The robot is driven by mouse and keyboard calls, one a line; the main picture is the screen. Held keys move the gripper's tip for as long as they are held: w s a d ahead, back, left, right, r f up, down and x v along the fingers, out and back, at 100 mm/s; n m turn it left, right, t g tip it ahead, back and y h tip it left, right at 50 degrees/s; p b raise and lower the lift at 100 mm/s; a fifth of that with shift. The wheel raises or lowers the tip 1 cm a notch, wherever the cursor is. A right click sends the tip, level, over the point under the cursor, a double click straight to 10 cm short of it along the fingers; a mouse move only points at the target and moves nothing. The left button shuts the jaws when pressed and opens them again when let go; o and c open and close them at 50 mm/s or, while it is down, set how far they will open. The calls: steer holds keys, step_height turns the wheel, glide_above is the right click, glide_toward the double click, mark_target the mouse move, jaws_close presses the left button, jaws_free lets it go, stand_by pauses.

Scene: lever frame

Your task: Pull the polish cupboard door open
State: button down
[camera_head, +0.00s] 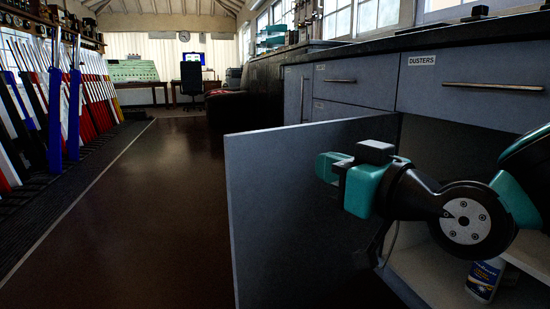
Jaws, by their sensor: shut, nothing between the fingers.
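The grey cupboard door (285,215) stands swung wide open into the room, showing its inner face. Its far edge meets the cabinet front below the drawers. No handle shows on this face. My gripper (330,168), teal and black, is in front of the inner face, and I cannot tell whether it touches it. Its fingers are shut with nothing between them. A white and blue bottle (484,280) stands inside the open cupboard at lower right, partly hidden by my arm.
Brown floor (160,200) is clear left of the door. Coloured levers (60,110) line the far left.

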steer(key=p, duration=1.6)
glide_toward(267, 144)
steer(key=x, duration=0.5)
steer(key=shift+w+a+r, duration=0.15)
steer(key=shift+w+r, duration=0.1)
steer(key=shift+r, duration=0.05)
steer(key=shift+f+p+x, duration=0.25)
steer(key=shift+p+x, duration=0.6)
steer(key=shift+x, duration=0.1)
